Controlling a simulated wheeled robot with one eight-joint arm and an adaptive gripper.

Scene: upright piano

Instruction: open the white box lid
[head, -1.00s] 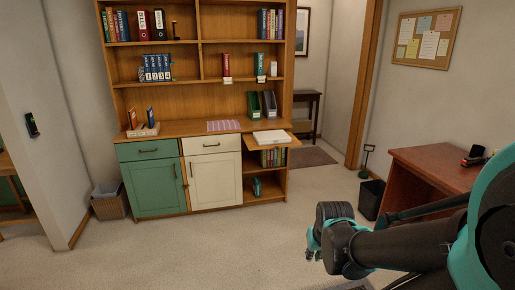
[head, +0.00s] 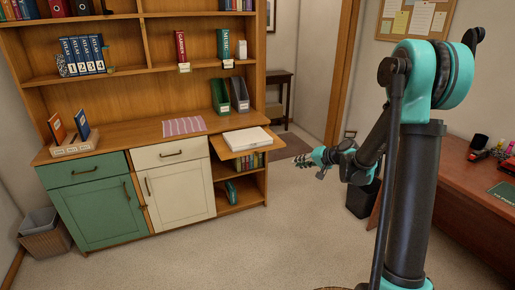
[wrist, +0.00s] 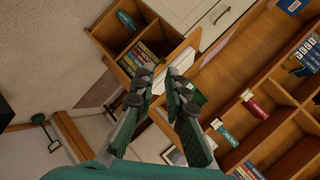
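The white box (head: 247,138) is a flat white case. It lies on the wooden pull-out shelf at the right end of the bookcase in the head view, and its lid looks shut. In the wrist view, a small part of the box (wrist: 180,56) seems to show beyond my fingers, which hide much of it. My gripper (head: 304,162) is in the air to the right of the box and apart from it. In the wrist view my gripper (wrist: 160,75) has its two fingers spread with nothing between them.
The pull-out shelf (head: 238,153) juts out above open compartments with books. Green and grey file holders (head: 239,95) stand behind the box. A red-brown desk (head: 450,185) and a dark bin (head: 362,198) are at right. The carpet (head: 260,240) before the bookcase is clear.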

